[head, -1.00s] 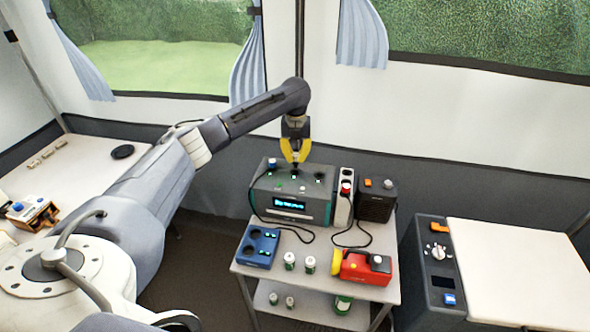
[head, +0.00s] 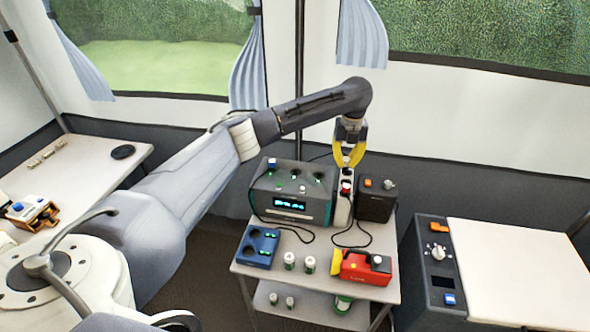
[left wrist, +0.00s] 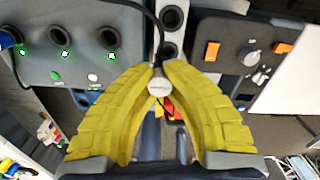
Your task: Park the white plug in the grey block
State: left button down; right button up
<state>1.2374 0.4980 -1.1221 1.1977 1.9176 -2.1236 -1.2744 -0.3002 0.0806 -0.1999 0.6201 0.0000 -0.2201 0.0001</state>
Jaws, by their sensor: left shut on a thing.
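The white plug (left wrist: 160,86) is between the yellow fingers of my left gripper (head: 348,163), which are shut on it. A dark cable runs up from it in the left wrist view. The light grey block (head: 341,210) is a narrow upright strip beside the dark device. My left gripper is above its upper end, and the plug appears apart from it. In the left wrist view the block (left wrist: 172,42) shows round dark holes beyond the plug. A red plug (head: 346,187) sits in it. The head view mostly hides the held plug. My right gripper is not in view.
The dark device (head: 290,208) with a lit display stands left of the block, with a blue plug (head: 272,163) and sockets on top. A black box (head: 375,203) stands close on the right. A blue socket block (head: 258,247) and a red tool (head: 362,267) lie in front.

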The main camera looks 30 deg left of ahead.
pick_arm(q)
jog(key=shift+w+d+f, duration=0.1)
jog(key=shift+d+f, duration=0.25)
jog(key=shift+f, duration=0.2)
jog(key=shift+w+d+f, duration=0.1)
jog(key=shift+d+f, duration=0.2)
jog(key=shift+f, duration=0.75)
jog(key=shift+f, duration=1.7)
dwell(1.8)
jog(key=c, duration=1.1)
grip_release()
jog(key=shift+r, duration=0.1)
jog(key=shift+r, duration=3.35)
